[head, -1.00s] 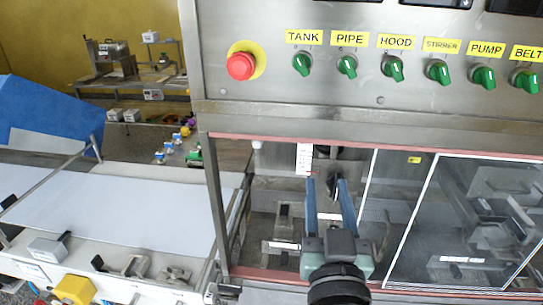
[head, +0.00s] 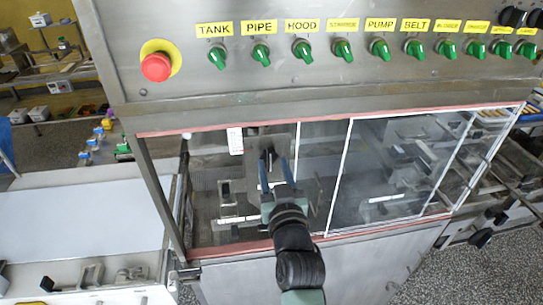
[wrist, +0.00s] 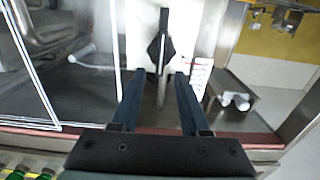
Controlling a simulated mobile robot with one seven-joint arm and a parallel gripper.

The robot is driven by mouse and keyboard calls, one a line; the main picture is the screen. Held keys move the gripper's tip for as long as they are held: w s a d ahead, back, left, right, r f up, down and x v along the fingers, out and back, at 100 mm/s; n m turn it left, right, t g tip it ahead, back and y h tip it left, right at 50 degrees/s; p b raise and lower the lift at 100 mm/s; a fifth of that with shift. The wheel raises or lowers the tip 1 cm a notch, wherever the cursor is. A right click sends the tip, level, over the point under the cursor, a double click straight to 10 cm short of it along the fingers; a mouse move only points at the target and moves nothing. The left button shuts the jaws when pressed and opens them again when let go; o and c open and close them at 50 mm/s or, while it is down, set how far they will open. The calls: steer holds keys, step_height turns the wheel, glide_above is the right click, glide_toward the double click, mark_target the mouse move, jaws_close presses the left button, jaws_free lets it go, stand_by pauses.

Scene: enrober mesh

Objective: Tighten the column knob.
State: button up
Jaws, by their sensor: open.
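The column knob is a black, pointed-ended knob (head: 269,157) on a metal column behind the opening of the machine's front. In the wrist view the black knob (wrist: 160,52) sits on a pale upright bar, just beyond the fingertips. My gripper (head: 273,163) reaches into the opening with its two blue fingers apart. In the wrist view my gripper (wrist: 160,80) is open and empty, its fingers to either side of the line to the knob. The knob appears ahead of the tips; no contact shows.
Clear framed panels (head: 390,175) close the right of the opening. A red-edged sill (head: 230,249) runs below it. Above is a panel with a red stop button (head: 156,67) and several green switches (head: 302,48). A white belt (head: 85,230) lies at left.

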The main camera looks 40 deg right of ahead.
mark_target(269, 157)
steer(key=shift+x, duration=1.4)
jaws_close()
